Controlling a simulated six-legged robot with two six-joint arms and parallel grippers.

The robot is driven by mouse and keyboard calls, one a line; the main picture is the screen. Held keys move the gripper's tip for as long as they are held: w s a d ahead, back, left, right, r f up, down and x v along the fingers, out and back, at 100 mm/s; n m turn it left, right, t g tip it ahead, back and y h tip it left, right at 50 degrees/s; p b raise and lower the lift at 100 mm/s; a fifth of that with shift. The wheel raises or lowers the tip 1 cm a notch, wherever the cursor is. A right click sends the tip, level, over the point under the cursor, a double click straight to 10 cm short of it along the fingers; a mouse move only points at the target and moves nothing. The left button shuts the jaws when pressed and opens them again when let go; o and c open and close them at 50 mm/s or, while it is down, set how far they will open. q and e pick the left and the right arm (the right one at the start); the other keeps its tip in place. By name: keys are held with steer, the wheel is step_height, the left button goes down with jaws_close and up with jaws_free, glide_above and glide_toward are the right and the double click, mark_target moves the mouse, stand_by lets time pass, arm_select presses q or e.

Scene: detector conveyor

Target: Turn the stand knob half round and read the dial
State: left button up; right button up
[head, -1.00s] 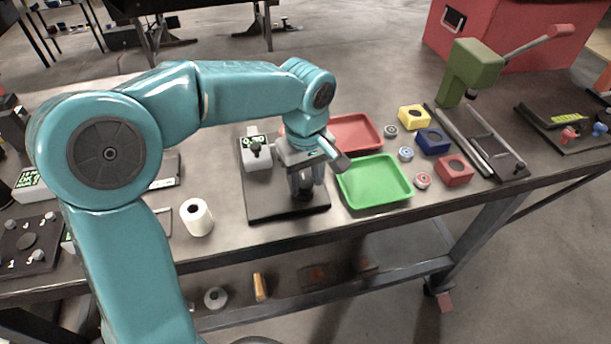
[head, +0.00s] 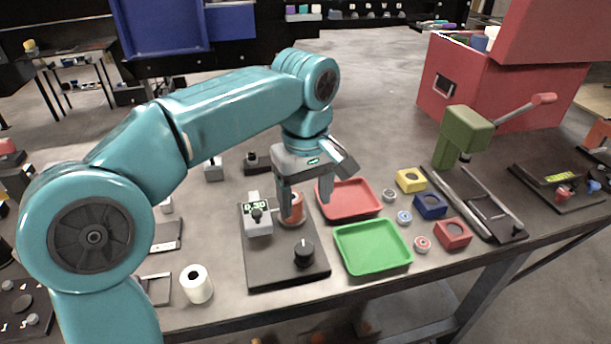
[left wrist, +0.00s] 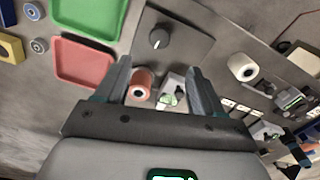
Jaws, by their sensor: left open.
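The test stand is a dark plate (head: 280,275) on the bench. It carries a black round knob (head: 303,253) near its front right, a grey dial unit (head: 257,227) with green digits too small to read surely, and a red ring-shaped piece (head: 292,211) at the back. My left gripper (head: 304,212) is open and empty above the back of the stand. In the left wrist view the knob (left wrist: 159,39) lies beyond the fingertips (left wrist: 160,64), with a pale mark on it. The red piece (left wrist: 141,84) shows between the fingers, below them. My right gripper is not in view.
A red tray (head: 350,200) and a green tray (head: 373,248) lie right of the stand. A white roll (head: 196,284) stands to its left. Several coloured blocks and small rings, and a green lever press (head: 463,136), are further right.

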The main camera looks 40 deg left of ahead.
arm_select(q)
step_height(320, 180, up, 3)
steer(key=shift+r, duration=0.15)
stand_by(0.6)
